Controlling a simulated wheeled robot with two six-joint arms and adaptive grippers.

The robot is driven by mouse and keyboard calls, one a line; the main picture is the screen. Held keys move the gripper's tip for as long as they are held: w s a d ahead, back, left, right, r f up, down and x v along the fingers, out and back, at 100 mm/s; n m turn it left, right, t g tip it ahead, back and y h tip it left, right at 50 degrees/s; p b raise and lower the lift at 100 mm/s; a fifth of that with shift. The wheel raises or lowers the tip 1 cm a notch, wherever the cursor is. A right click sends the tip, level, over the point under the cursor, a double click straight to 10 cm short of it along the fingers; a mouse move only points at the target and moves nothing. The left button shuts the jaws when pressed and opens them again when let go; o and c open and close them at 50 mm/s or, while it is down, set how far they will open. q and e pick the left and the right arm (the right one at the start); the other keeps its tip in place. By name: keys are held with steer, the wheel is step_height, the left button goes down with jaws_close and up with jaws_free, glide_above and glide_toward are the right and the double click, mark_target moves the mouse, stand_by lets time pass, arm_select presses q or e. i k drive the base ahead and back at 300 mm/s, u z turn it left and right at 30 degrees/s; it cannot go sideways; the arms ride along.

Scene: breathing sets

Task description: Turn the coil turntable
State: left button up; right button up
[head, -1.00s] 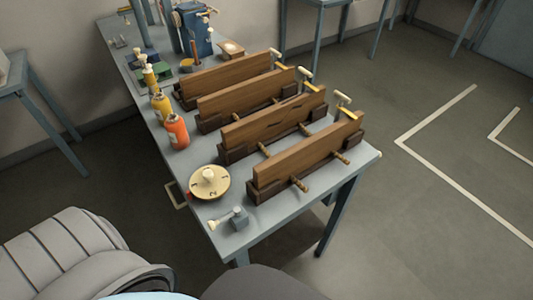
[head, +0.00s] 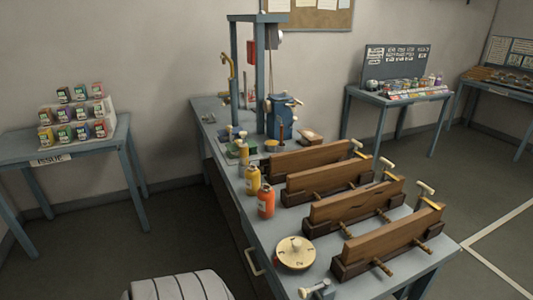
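A round cream disc with a central knob and dark marks around its face, which looks like the coil turntable (head: 295,257), lies flat near the front left of the long grey-blue bench (head: 262,232). A small red part shows at its left edge. Neither of my grippers is in the head view. Nothing touches the disc.
Several wooden boards in dark clamps (head: 385,247) line the bench's right side. An orange bottle (head: 266,202) and a yellow bottle (head: 253,181) stand behind the disc. A small metal fitting (head: 317,289) is in front. A blue frame (head: 235,75) rises at the back.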

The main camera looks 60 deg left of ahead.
mark_target(294, 252)
steer(key=k, duration=0.35)
steer(key=u, duration=0.95)
